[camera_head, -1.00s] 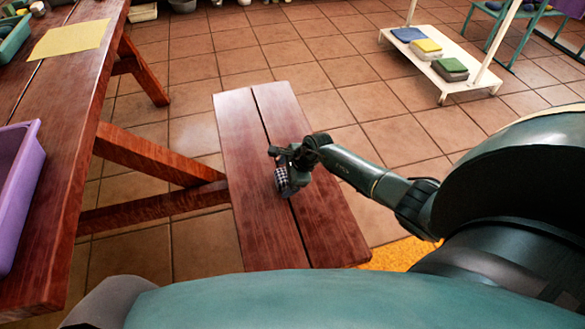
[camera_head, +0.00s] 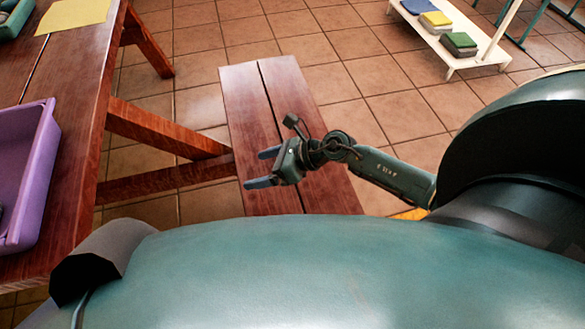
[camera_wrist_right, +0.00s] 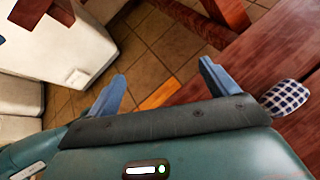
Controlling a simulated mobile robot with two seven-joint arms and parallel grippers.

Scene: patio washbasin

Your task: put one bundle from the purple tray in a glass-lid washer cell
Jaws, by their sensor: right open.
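The purple tray (camera_head: 48,165) stands on the wooden table at the left edge of the head view, partly cut off; a dark thing just shows inside it. My right gripper (camera_head: 262,168) is over the wooden bench, fingers pointing left, open with nothing between them. The right wrist view also shows its parted fingers (camera_wrist_right: 162,72). A blue-and-white checked bundle (camera_wrist_right: 285,97) lies on the wood right of the fingers, apart from them. I cannot make out this bundle in the head view. No glass-lid washer is recognisable. My left gripper is out of view.
The bench (camera_head: 240,95) stands beside the table (camera_head: 75,120), with a slanted brace between them. A yellow sheet (camera_head: 75,14) and a teal tray (camera_head: 14,18) are on the table. A low white rack (camera_head: 452,58) holds blue, yellow and green pads. Tiled floor between is clear.

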